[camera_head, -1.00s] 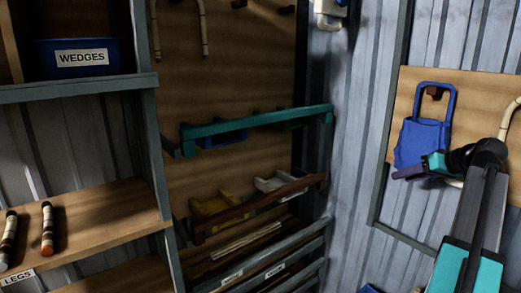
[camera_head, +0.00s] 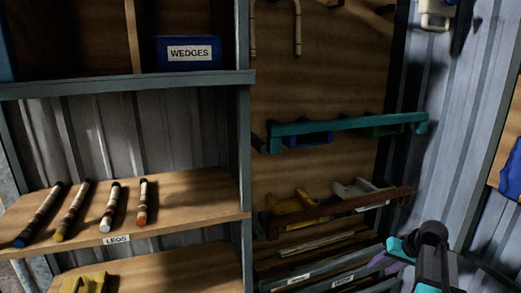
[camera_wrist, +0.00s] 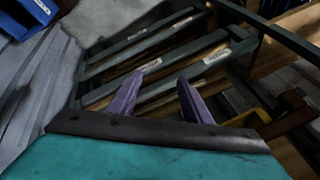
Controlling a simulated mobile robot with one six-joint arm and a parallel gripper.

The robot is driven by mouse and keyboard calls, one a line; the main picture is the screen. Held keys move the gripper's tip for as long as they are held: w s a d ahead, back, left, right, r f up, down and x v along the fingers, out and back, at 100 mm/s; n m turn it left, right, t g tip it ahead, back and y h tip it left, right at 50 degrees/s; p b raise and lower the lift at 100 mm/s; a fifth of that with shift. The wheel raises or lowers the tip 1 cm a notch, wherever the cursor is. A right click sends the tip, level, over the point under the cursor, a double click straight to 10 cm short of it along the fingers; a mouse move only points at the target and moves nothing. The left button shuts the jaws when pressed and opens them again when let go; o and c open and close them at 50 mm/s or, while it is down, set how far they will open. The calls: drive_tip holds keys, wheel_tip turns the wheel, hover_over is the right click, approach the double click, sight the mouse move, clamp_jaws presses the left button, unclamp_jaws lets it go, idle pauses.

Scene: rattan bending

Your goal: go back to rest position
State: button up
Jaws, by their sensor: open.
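My gripper shows at the lower right of the head view (camera_head: 378,262), beside the lower racks and in front of the metal wall. In the wrist view my gripper (camera_wrist: 158,92) has two purple fingers standing apart, with nothing between them. Behind the fingers are grey slotted racks with small white labels (camera_wrist: 150,60). No object is held. Part of the gripper is dark and small in the head view.
Left shelving holds a blue WEDGES bin (camera_head: 188,54) and several striped legs (camera_head: 110,208) above a LEGS label. A teal rail (camera_head: 345,124) and a brown rail (camera_head: 335,206) cross the wooden back panel. A blue item (camera_head: 512,170) hangs at the right edge.

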drive_tip(key=s+a+f+n+g+h, duration=0.15)
drive_tip(key=s+a+f, duration=0.25)
drive_tip(key=a+f, duration=0.45)
drive_tip(key=s+a+f+g, duration=0.2)
drive_tip(key=s+a+f, duration=0.2)
drive_tip(key=a+f, duration=0.45)
drive_tip(key=s+a+f+n+g+h, duration=0.1)
drive_tip(key=s+a+f, duration=0.3)
drive_tip(key=a+f, duration=0.45)
drive_tip(key=s+f+g, duration=0.2)
drive_tip(key=s+f, duration=0.3)
drive_tip(key=s, duration=0.3)
drive_tip(key=s+a+f+g, duration=0.1)
drive_tip(key=s+f+g, duration=0.1)
drive_tip(key=s+f, duration=0.3)
drive_tip(key=s+f+g, duration=0.2)
drive_tip(key=s+f, duration=0.4)
drive_tip(key=s, duration=0.6)
drive_tip(key=shift+s+a, duration=0.35)
drive_tip(key=shift+d, duration=0.1)
